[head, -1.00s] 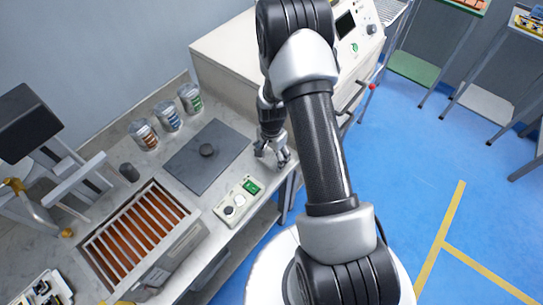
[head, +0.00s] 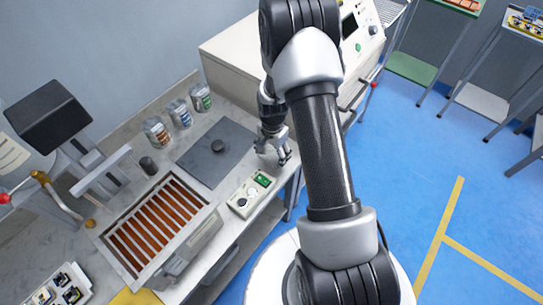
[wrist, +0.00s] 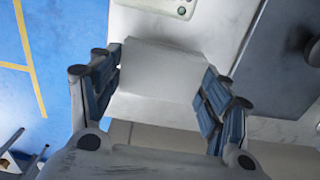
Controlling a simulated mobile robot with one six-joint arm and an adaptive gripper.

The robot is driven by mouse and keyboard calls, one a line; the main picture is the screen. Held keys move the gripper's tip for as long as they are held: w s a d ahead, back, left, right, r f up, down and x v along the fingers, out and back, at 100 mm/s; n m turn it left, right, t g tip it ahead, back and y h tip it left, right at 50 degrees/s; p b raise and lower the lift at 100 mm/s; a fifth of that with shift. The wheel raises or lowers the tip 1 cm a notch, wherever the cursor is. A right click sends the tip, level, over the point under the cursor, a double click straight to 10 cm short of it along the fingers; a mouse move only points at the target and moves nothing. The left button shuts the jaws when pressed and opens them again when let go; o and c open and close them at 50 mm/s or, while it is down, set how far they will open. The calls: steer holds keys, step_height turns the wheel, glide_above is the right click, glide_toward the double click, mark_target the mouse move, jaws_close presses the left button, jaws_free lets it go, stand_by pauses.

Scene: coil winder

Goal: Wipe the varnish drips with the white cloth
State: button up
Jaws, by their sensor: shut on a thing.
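My gripper (head: 272,157) is low over the right part of the pale bench (head: 230,108), close to the cream cabinet. In the wrist view, my gripper's two fingers (wrist: 163,85) are shut on the white cloth (wrist: 158,70), which shows as a pale folded block between them. In the head view the cloth is too small or hidden to make out. I cannot tell whether it touches the bench. I cannot make out varnish drips in either view. A tank with a slatted top over brown-orange varnish (head: 155,228) stands at the left.
A grey plate with a dark knob (head: 217,146) lies left of my gripper. A small control box (head: 250,193) with a green part is at the bench's front edge. Several cans (head: 180,114) stand at the back. The cream cabinet (head: 235,45) is behind my gripper. Blue floor is open at right.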

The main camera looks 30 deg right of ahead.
steer(key=shift+r+p, duration=1.05)
steer(key=shift+r, duration=0.9)
